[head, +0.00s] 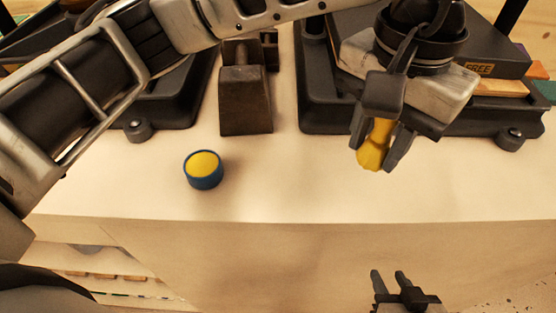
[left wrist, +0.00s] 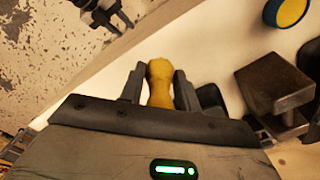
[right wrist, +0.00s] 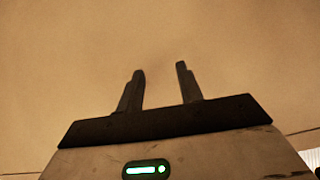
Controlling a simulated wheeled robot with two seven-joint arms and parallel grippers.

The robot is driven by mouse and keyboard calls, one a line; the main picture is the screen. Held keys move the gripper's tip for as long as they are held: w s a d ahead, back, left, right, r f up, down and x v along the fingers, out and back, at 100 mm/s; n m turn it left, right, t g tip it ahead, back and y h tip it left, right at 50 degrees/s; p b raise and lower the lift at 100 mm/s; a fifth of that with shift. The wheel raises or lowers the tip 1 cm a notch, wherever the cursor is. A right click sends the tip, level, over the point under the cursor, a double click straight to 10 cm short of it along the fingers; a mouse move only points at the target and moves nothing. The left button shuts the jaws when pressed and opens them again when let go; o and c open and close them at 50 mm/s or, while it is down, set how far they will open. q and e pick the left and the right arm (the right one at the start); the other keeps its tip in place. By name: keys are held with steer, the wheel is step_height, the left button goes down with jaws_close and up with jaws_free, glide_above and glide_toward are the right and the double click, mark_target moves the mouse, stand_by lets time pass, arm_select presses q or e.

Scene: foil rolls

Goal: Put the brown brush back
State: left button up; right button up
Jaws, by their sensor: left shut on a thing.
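My left gripper (head: 379,150) is shut on a mustard-yellow, handle-like thing (head: 374,148) with a rounded end. It hangs over the right part of the pale table, in front of a dark machine base. In the left wrist view the yellow thing (left wrist: 159,84) sits between the two fingers; its far part is hidden. I see no bristles, so I cannot tell for sure that it is the brown brush. My right gripper (head: 388,276) is open and empty, low in front of the table's edge; its parted fingers also show in the right wrist view (right wrist: 160,80).
A round blue tub with a yellow top (head: 203,170) stands on the pale table (head: 290,180), left of centre. A dark brown metal block (head: 245,100) stands behind it. Dark machine bases (head: 315,105) line the back. The table's front middle is clear.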

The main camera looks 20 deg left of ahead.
arm_select(q)
steer(key=w+a+f+p, duration=0.1)
steer(key=a+f+p, duration=0.15)
steer(key=a, duration=0.55)
glide_above(273, 180)
steer(key=d, duration=0.1)
step_height(273, 180, down, 6)
steer(key=shift+s+r, duration=0.15)
steer(key=f, duration=0.1)
steer(key=a+f+p, duration=0.1)
steer(key=f, duration=0.1)
steer(key=shift+f, duration=0.75)
steer(key=o, duration=1)
arm_select(e)
steer(key=shift+s+d+r, duration=0.15)
steer(key=shift+r, duration=0.25)
steer(key=shift+s+d+r, duration=0.1)
steer(key=shift+r, duration=0.25)
